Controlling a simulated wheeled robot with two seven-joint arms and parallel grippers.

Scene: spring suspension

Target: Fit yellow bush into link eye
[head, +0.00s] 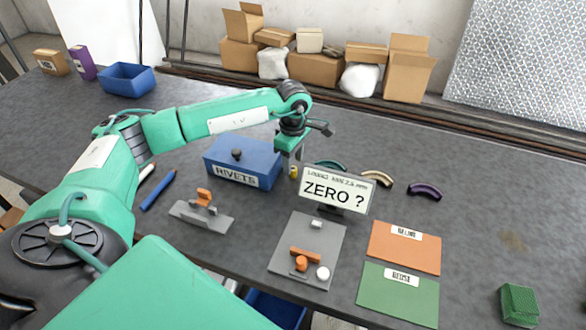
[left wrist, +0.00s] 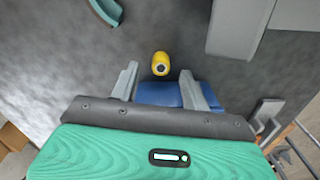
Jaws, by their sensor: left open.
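The yellow bush (left wrist: 160,63) shows in the left wrist view as a small rounded cylinder with a dark hole, just beyond and between my fingertips. In the head view the bush (head: 293,172) is partly hidden, below my left gripper (head: 290,167). The left gripper (left wrist: 160,78) is open and points down; no finger visibly touches the bush. An orange bar (head: 305,254) lies on a grey plate (head: 286,228), with an orange round part (head: 301,264) beside it. An orange piece (head: 204,197) stands on a grey bracket (head: 190,216). I cannot tell which has the link eye. My right gripper is out of view.
A blue RIVETS box (head: 221,170) stands left of the gripper. A "ZERO ?" sign (head: 345,207) stands close on the right. Orange (head: 390,256) and green (head: 378,298) mats lie front right. The right table is mostly clear.

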